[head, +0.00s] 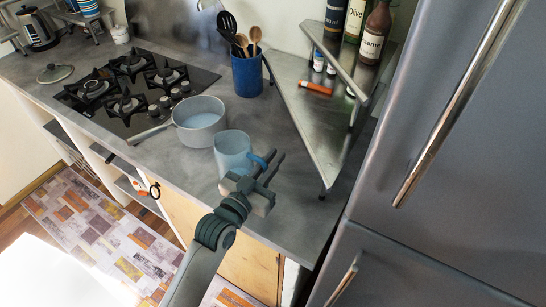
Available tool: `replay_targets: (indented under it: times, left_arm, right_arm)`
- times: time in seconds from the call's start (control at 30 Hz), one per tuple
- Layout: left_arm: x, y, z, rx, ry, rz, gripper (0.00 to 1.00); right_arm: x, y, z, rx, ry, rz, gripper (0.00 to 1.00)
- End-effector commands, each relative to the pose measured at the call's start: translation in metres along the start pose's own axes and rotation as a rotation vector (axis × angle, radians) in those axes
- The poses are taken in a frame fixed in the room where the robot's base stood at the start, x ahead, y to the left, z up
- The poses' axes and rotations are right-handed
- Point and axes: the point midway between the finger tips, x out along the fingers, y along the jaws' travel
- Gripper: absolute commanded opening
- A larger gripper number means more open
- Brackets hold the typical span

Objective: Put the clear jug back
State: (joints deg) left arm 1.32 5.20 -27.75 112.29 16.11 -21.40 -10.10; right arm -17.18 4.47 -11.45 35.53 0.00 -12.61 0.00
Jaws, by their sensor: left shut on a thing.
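The clear jug (231,150) is a bluish see-through vessel with a blue handle, near the front edge of the grey counter, right of the saucepan. It looks upright. My left gripper (272,168) is at its handle side and shut on it, with the wrist coming from the front. The fingers partly hide the handle and the jug's lower right side. I cannot tell whether the jug's base touches the counter. My right gripper is not in view.
A grey saucepan (199,121) stands close left of the jug, its handle pointing left. A gas hob (133,86) lies beyond. A blue utensil pot (247,75) stands behind. A metal corner shelf (318,122) with bottles and the fridge (440,150) bound the right side.

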Motion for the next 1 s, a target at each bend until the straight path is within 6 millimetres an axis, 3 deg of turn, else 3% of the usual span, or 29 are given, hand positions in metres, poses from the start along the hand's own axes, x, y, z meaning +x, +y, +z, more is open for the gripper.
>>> replay_targets:
  times: [0.4,0.43,0.5,1.0]
  left_arm:
    - [0.0002,-0.0002,0.0028,0.002,0.004,0.000,0.00]
    - [0.0001,-0.0001,0.0040,0.001,0.001,0.000,0.13]
    - [0.0001,-0.0001,0.0034,0.001,0.002,0.000,0.30]
    - [-0.0056,-0.0003,0.0019,0.001,0.001,0.000,0.30]
  right_arm:
    - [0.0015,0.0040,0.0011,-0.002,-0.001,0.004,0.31]
    - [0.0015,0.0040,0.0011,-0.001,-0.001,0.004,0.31]
    - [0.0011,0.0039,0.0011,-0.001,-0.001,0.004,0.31]
    - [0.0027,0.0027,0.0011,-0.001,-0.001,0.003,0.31]
